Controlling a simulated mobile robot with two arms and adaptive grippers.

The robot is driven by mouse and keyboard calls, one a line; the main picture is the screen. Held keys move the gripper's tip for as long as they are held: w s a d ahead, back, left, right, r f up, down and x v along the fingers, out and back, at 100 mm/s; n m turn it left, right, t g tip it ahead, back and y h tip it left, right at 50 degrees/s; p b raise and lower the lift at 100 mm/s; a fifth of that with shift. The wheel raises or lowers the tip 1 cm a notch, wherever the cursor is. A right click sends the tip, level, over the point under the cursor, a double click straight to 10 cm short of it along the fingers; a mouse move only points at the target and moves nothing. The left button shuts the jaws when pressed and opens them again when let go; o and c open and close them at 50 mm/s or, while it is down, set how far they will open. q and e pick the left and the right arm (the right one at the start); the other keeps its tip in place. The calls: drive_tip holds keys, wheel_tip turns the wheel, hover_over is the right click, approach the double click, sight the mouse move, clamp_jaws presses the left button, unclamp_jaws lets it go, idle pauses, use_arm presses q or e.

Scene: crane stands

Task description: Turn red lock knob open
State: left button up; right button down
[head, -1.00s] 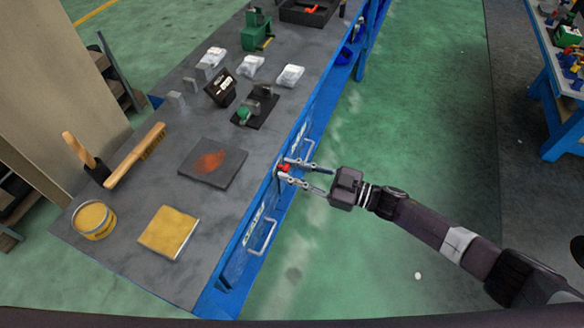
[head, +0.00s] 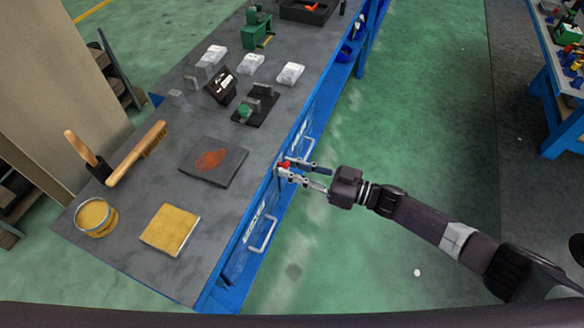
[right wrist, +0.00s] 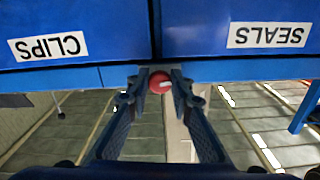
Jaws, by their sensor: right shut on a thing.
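The red lock knob (head: 284,164) is on the blue front of the workbench, between two drawers. In the right wrist view the round red knob (right wrist: 158,82) sits just below the seam between the drawers, with a pale mark on its right side. My right gripper (head: 287,167) reaches it from the right and is shut on it. In the right wrist view its two fingers (right wrist: 159,86) stand on either side of the knob. Part of the knob is hidden by the fingers in the head view. My left gripper is not in view.
The drawers carry upside-down labels, CLIPS (right wrist: 47,47) and SEALS (right wrist: 267,35). A drawer handle (head: 263,236) juts out near the gripper. The bench top holds a dark stained plate (head: 228,171), a yellow pad (head: 170,230), a tin (head: 96,218) and a brush (head: 140,150). Green floor right of the bench is free.

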drive_tip(key=c, duration=1.7)
unclamp_jaws()
drive_tip(key=v, duration=1.2)
drive_tip(key=shift+f, duration=0.1)
drive_tip(key=w+d+f+m+t+h, duration=0.2)
drive_tip(key=d+f+m+t+h, duration=0.15)
drive_tip(key=f, duration=0.45)
drive_tip(key=w+d+f+m+t+h, duration=0.15)
drive_tip(key=f+h, duration=0.25)
drive_tip(key=f, duration=0.4)
drive_tip(key=s+d+f+m+g+h, duration=0.1)
drive_tip(key=s+d+f+h, duration=0.2)
drive_tip(key=f, duration=0.4)
drive_tip(key=s+d+f+m+g+h, duration=0.1)
drive_tip(key=s+d+f+h, duration=0.1)
drive_tip(key=s+d+f, duration=0.3)
drive_tip(key=s+f+m+g+h, duration=0.2)
drive_tip(key=s+f+g+h, duration=0.15)
drive_tip(key=s+f, duration=1.05)
drive_tip(key=s+f+g, duration=0.1)
drive_tip(key=s, duration=0.6)
drive_tip(key=s+f+g, duration=0.2)
drive_tip(key=s, duration=0.6)
drive_tip(key=s+a+f+g, duration=0.1)
drive_tip(key=s+g, duration=0.1)
drive_tip(key=s, duration=0.6)
drive_tip(key=shift+f+m+h, duration=0.3)
drive_tip(key=shift+f+m, duration=0.05)
drive_tip(key=shift+m, duration=0.05)
